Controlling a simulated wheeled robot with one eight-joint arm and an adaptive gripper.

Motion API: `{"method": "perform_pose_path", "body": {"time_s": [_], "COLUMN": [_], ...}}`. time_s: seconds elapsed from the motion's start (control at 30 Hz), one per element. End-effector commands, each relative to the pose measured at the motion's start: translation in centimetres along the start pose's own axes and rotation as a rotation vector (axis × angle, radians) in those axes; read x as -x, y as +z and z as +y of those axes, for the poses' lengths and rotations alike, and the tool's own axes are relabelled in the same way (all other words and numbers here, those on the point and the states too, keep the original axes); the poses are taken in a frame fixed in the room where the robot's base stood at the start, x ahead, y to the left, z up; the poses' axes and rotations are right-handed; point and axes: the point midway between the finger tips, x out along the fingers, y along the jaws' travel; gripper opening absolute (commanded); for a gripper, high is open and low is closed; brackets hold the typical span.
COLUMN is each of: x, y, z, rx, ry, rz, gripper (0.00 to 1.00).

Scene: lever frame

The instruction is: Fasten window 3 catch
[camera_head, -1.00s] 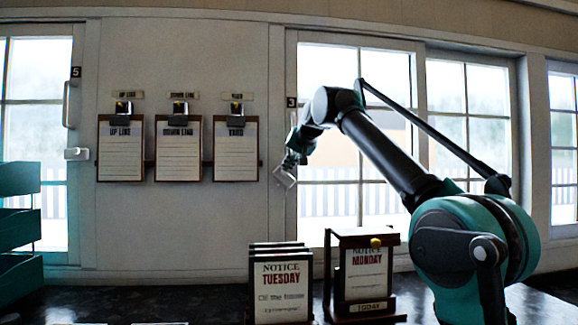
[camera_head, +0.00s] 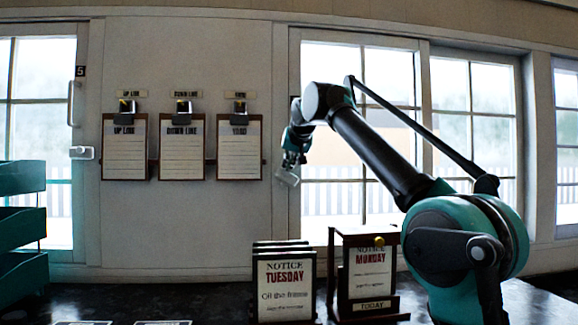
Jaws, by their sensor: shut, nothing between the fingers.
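Window 3 (camera_head: 345,215) is the pane pair behind my arm, with a fence and bright daylight beyond it. Its number plate, seen a second ago on the left frame post, is now mostly covered by my arm. My gripper (camera_head: 291,172) is at the left frame post of this window, pointing down, its fingers shut and small in the view. A light metal piece (camera_head: 287,178) shows right at the fingertips; it looks like the window's catch handle, tilted. I cannot tell whether the fingers touch it.
Window 5 (camera_head: 72,150) at the left has a handle and a catch. Three clipboards (camera_head: 182,147) hang on the wall between the windows. Notice holders (camera_head: 284,285) and (camera_head: 368,275) stand on the dark counter below. Teal trays (camera_head: 20,235) are at the left.

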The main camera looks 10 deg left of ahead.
Motion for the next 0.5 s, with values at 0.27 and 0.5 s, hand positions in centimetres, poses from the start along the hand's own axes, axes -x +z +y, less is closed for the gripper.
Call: {"method": "perform_pose_path", "body": {"time_s": [0.27, 0.5], "x": [-0.16, -0.38], "y": [0.23, 0.56], "z": [-0.38, -0.75], "rx": [0.053, 0.12], "ry": [0.035, 0.082], "rz": [0.001, 0.001], "gripper": [0.0, 0.0]}}
